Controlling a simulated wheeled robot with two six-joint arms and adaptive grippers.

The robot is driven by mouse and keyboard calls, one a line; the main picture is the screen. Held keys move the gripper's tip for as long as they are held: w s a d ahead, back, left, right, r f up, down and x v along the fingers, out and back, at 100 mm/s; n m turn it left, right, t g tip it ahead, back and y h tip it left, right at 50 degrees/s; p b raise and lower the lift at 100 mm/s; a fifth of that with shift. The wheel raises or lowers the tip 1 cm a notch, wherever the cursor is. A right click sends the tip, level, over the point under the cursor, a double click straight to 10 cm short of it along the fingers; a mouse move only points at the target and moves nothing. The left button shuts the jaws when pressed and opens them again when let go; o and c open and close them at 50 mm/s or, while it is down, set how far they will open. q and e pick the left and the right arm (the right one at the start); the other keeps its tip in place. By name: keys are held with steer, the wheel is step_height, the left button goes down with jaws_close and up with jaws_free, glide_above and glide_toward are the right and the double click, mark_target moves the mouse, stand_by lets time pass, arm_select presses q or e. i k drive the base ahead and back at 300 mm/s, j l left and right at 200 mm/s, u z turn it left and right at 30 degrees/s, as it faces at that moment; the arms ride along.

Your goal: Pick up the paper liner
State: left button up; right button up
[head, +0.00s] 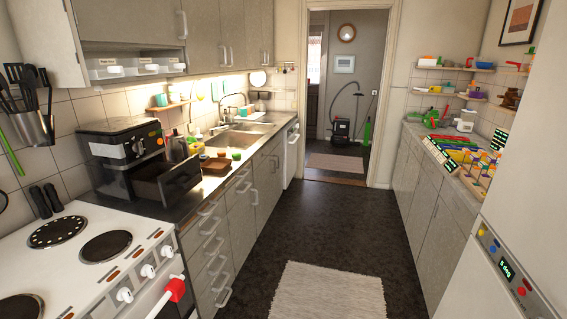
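I cannot make out a paper liner in the head view. Neither of my grippers is in view. A black countertop appliance (122,150) stands on the left counter beyond the cooker, with its dark drawer (178,184) pulled out toward the aisle.
The white cooker (85,262) with dark hotplates is at the near left, with a red piece (175,289) on its front handle. A pale rug (328,292) lies on the dark floor. The aisle is clear to the doorway. The right counter (440,180) holds colourful items.

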mark_target(219, 165)
steer(key=i+u, duration=0.7)
steer(key=u, duration=0.2)
steer(key=i+l+u, duration=0.3)
steer(key=u, duration=0.15)
